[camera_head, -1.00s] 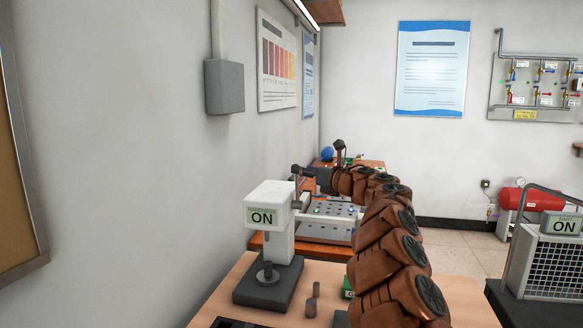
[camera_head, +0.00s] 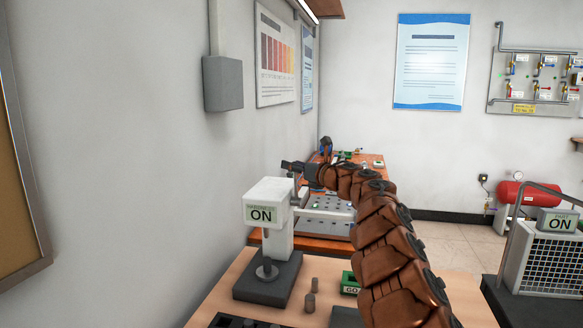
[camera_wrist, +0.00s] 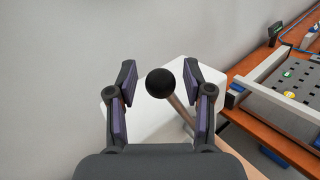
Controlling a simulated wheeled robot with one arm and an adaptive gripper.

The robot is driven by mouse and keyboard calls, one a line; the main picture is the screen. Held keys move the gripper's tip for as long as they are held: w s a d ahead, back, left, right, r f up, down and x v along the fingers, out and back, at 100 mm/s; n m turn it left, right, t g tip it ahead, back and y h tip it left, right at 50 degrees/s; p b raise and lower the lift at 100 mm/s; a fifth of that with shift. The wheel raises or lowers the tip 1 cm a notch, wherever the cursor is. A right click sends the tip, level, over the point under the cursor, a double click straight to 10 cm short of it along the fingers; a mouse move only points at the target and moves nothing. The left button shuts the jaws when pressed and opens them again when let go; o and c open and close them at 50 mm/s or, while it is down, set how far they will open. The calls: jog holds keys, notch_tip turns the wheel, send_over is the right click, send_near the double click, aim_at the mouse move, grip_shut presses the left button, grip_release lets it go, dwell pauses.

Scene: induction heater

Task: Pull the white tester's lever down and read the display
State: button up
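The white tester (camera_head: 268,215) stands on the wooden bench by the left wall, on a dark base. My gripper (camera_wrist: 160,79) is open, with one finger on each side of the knob and a gap on both sides. In the head view my gripper (camera_head: 288,166) is above the tester's top right.
Small grey cylinders (camera_head: 310,302) and a green "GO" box (camera_head: 350,283) sit on the wooden bench (camera_head: 228,300). A second bench with a panel (camera_head: 325,215) stands behind. A caged unit marked "ON" (camera_head: 545,262) is at right. The left wall (camera_head: 120,160) is close to the tester.

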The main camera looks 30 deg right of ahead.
grip_shut()
dwell(0.3)
